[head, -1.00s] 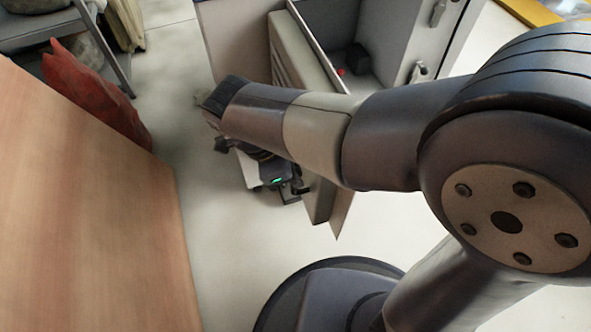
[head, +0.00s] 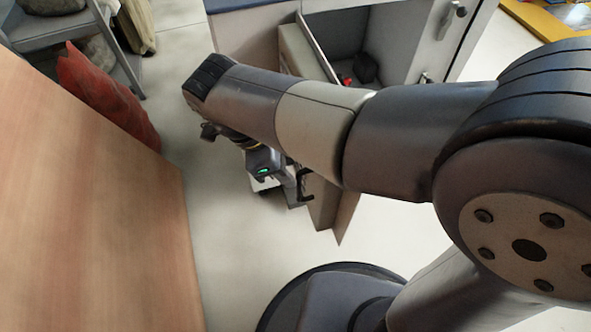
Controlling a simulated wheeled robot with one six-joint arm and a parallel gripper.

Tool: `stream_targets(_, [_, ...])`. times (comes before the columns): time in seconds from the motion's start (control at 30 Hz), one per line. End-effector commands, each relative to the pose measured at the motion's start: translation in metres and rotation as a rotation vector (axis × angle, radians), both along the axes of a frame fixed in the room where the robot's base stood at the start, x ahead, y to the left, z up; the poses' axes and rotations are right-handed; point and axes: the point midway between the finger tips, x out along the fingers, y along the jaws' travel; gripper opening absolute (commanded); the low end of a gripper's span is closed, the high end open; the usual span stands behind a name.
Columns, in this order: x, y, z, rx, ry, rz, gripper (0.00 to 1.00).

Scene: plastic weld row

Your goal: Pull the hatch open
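The hatch (head: 323,208) is a beige panel standing open, swung out from the grey cabinet (head: 405,45). My arm crosses in front of it and hides its middle. My gripper (head: 297,193) is low beside the hatch's left face, below my wrist with the green light. A dark hooked piece, apparently the handle (head: 306,186), shows right at the fingers. The fingers are small and partly hidden, so I cannot tell whether they are shut on it.
Inside the cabinet are a black item (head: 364,66) and a small red item (head: 346,81). A wooden surface (head: 90,210) fills the left, with a red sack (head: 105,95) behind it. Pale floor (head: 215,235) is clear between the wooden surface and my base.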

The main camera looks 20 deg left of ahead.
Motion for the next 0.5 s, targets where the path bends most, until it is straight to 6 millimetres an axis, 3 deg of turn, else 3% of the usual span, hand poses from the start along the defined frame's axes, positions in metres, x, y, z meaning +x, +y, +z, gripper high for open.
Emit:
stream_targets(0.03, [-0.001, 0.004, 0.013, 0.001, 0.000, 0.001, 0.33])
stream_targets(0.2, [-0.004, 0.012, 0.032, 0.000, -0.001, 0.001, 0.33])
stream_targets(0.5, [-0.006, 0.015, 0.038, -0.001, 0.001, 0.000, 0.33])
